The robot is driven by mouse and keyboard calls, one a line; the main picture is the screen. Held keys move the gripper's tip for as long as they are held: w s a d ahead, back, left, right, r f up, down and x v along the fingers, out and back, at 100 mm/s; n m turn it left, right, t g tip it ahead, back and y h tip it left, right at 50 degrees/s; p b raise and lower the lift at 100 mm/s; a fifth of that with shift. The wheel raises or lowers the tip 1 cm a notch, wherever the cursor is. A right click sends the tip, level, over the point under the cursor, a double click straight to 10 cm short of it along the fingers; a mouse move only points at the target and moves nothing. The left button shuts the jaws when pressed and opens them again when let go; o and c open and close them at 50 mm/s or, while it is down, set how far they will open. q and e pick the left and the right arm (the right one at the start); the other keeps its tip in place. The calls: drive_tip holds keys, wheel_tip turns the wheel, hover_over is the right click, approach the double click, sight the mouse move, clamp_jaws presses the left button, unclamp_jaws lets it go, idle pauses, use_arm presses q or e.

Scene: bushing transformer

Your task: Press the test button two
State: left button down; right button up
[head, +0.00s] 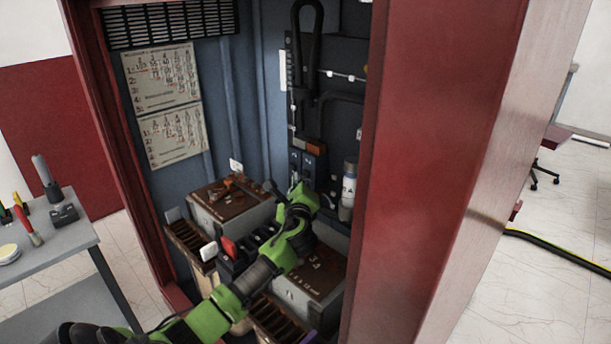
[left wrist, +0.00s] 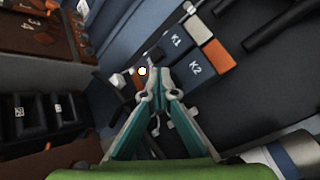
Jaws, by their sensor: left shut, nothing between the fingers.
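My left gripper (head: 299,190) reaches into the cabinet from the lower left, in front of the dark panel at the back. In the left wrist view its teal fingers (left wrist: 156,84) are closed together and empty. Two dark blue blocks lie just beyond the tips: one marked K1 (left wrist: 175,42) and one marked K2 (left wrist: 195,70). A small round white spot (left wrist: 142,71) shows beside the left fingertip; I cannot tell whether it is a button. No label reading test button two is legible. I cannot tell whether the fingertips touch anything. My right gripper is not in view.
Brown-topped boxes (head: 222,197) and a red switch (head: 229,246) stand in the cabinet around my arm. A white bottle-like part (head: 348,190) is to the right of the gripper. The red cabinet wall (head: 440,150) bounds the right side. A grey tool table (head: 70,232) stands outside, left.

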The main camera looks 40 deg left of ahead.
use_arm(q)
drive_tip(key=shift+w, duration=0.2)
drive_tip(key=shift+w, duration=0.25)
drive_tip(key=shift+w, duration=0.45)
idle(0.8)
drive_tip(key=shift+s, duration=0.15)
idle(0.3)
drive_tip(key=shift+s+p, duration=0.55)
drive_tip(key=shift+s, duration=0.2)
